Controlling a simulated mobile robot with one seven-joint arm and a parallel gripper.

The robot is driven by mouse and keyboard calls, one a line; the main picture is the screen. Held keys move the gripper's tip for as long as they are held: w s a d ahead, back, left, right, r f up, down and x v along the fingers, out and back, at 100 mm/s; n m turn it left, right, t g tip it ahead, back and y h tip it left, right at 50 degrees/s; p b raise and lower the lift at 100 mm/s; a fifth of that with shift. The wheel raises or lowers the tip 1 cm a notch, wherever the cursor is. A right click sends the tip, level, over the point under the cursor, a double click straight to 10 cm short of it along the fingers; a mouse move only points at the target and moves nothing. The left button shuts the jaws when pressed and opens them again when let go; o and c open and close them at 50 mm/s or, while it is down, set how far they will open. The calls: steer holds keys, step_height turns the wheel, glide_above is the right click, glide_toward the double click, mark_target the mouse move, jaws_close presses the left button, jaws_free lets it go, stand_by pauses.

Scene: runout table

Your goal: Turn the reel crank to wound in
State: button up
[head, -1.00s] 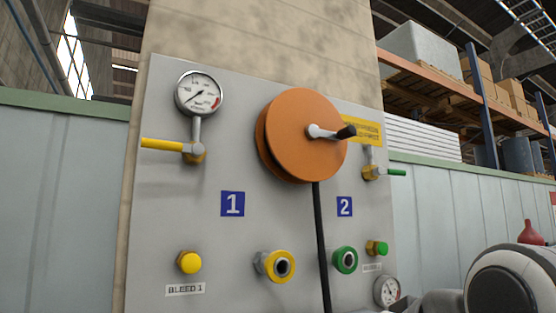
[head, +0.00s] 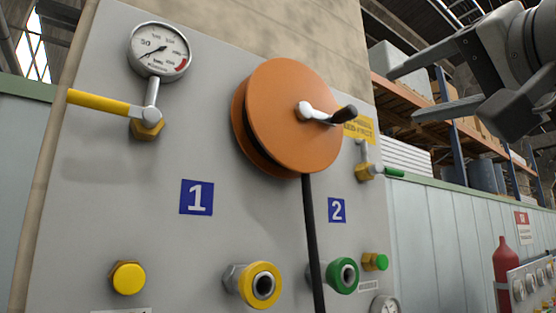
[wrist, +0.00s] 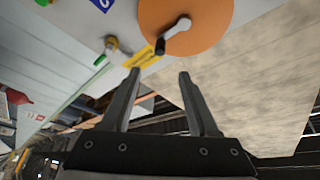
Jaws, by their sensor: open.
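The orange reel (head: 290,115) is mounted on the grey panel in the head view, with a black hose (head: 313,240) hanging straight down from it. Its crank (head: 318,114) is a pale arm with a black knob (head: 345,114) pointing to the right. My gripper (head: 402,92) is open and empty at the upper right, to the right of the knob. In the wrist view the reel (wrist: 190,20) and crank (wrist: 177,30) show beyond the fingertips (wrist: 158,73), and the knob (wrist: 160,46) lies just past the gap between them, apart from both fingers.
A yellow-handled valve (head: 105,104) and gauge (head: 159,51) are left of the reel. A green-handled valve (head: 372,171) and yellow label (head: 360,128) sit close right of the crank. Yellow (head: 261,285) and green (head: 345,275) couplings are below. A red extinguisher (head: 504,270) stands at right.

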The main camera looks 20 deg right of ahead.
mark_target(352, 112)
steer(key=p+x, duration=0.4)
steer(key=x, duration=1.3)
steer(key=shift+w+r, duration=0.2)
steer(key=shift+w, duration=0.05)
steer(key=shift+c, duration=0.3)
jaws_close()
stand_by(0.5)
